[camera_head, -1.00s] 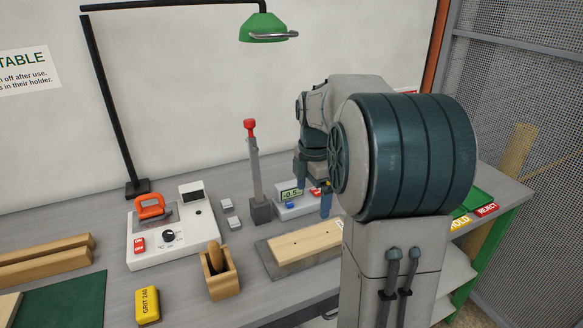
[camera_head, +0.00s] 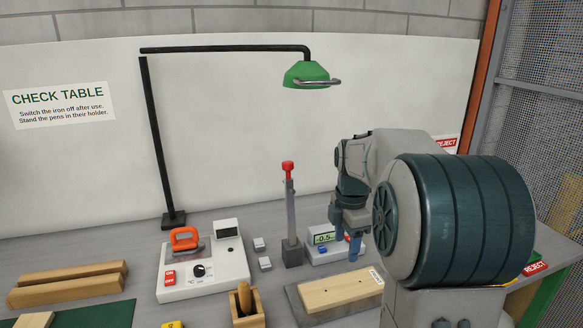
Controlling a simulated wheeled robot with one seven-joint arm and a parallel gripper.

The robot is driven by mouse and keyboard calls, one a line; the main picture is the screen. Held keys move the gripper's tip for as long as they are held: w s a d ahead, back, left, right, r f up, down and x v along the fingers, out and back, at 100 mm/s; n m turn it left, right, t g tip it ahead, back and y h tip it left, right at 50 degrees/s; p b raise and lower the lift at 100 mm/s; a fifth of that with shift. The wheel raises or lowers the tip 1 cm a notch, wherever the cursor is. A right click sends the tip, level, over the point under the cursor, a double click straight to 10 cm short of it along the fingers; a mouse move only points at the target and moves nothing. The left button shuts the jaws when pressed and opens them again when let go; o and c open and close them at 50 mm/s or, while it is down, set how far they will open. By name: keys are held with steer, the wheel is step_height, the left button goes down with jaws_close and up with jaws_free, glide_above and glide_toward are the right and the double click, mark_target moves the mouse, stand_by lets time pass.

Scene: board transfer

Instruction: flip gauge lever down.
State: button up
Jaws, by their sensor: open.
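The lever (camera_head: 291,205) is a grey bar with a red knob, standing upright on a dark grey block beside the gauge. The gauge (camera_head: 313,254) is a light box with a lit display reading about -0.5 and a blue and a red button; my gripper partly covers its right side. My gripper (camera_head: 347,246) points down with its fingers apart, to the right of the lever and apart from it. No object shows between the fingers. Whether they touch the gauge is hard to tell.
A wooden board (camera_head: 341,291) lies on a grey plate in front of the gauge. An orange-handled iron (camera_head: 185,239) rests on a white station at left. A pen holder (camera_head: 247,310) stands front centre. A green lamp (camera_head: 307,75) hangs above. My arm hides the right table area.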

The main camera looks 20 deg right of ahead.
steer(key=s+a+m, duration=0.2)
steer(key=shift+s+a+r, duration=0.1)
steer(key=shift+a+r, duration=0.25)
steer(key=shift+r, duration=0.05)
steer(key=c, duration=1)
steer(key=s+a+m, duration=0.2)
steer(key=s, duration=0.1)
steer(key=s+a+m+t, duration=0.1)
steer(key=s+a+m, duration=0.1)
steer(key=a+m, duration=0.1)
steer(key=shift+s+r+m, duration=0.1)
steer(key=shift+s+m, duration=0.2)
steer(key=shift+s, duration=0.1)
jaws_close()
steer(key=s+a+f+m+t, duration=0.1)
steer(key=s+a+f+m, duration=0.1)
steer(key=s+m, duration=0.3)
steer(key=s+a+f+m+t, duration=0.1)
steer(key=s+a+m, duration=0.2)
steer(key=s+m, duration=0.2)
steer(key=shift+s+a+f, duration=0.2)
steer(key=shift+s+f, duration=0.15)
steer(key=shift+s, duration=0.05)
